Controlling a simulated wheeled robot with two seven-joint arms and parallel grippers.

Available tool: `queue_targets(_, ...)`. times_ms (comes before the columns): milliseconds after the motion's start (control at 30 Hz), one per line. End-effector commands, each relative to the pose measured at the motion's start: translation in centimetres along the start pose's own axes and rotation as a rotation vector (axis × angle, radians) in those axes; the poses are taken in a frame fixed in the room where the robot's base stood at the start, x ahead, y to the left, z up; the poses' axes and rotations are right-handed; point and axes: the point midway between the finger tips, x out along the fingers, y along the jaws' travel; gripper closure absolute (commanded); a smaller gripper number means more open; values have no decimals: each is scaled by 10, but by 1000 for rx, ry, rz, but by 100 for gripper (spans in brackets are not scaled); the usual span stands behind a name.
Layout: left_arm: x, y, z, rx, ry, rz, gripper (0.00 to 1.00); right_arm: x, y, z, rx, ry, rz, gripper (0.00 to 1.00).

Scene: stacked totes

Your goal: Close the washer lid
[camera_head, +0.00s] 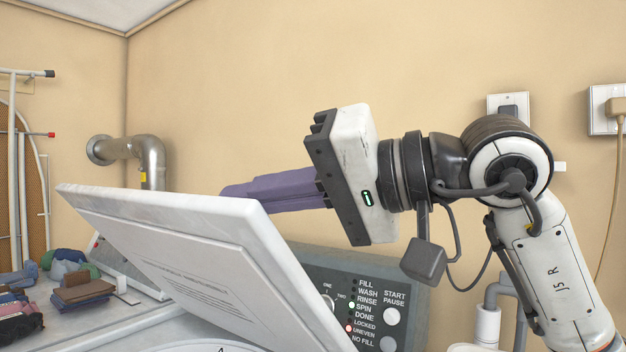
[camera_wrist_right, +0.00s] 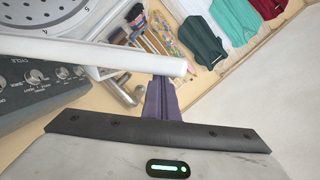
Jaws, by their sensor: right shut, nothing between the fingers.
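The washer lid (camera_head: 190,250) is a white panel standing tilted open over the washer in the head view. In the right wrist view the lid (camera_wrist_right: 95,50) shows as a white bar crossing the upper left. My right gripper (camera_head: 235,190) comes in from the right, behind the lid's raised upper edge, with its purple-grey fingers pointing left. Its fingers are shut and empty; they also show in the right wrist view (camera_wrist_right: 160,85), close to the lid. The lid hides part of the fingers, and I cannot tell if they touch it. My left gripper is out of view.
The control panel (camera_head: 365,300) with dials and lights stands behind the lid at the right. Folded clothes (camera_head: 80,288) lie at the left. A metal duct (camera_head: 145,155) comes out of the back wall. Wall outlets (camera_head: 508,105) are behind my right arm.

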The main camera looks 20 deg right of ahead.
Motion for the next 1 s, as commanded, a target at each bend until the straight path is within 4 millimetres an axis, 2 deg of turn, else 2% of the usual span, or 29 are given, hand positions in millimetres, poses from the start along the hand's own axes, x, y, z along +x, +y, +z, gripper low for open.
queue_targets(33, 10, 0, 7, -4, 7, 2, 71, 6, 3, 23, -41, -4, 5, 100)
queue_targets(100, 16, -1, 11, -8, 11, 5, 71, 11, 3, 43, -84, -3, 15, 100)
queue_targets(200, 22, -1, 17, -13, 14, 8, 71, 17, 5, 66, -135, -1, 30, 100)
queue_targets(400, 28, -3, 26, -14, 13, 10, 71, 24, 7, 97, -205, 0, 50, 100)
queue_targets(600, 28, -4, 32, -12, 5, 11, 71, 27, 8, 107, -231, 1, 59, 100)
queue_targets(1000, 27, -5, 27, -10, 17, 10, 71, 27, 8, 108, -233, 1, 59, 100)
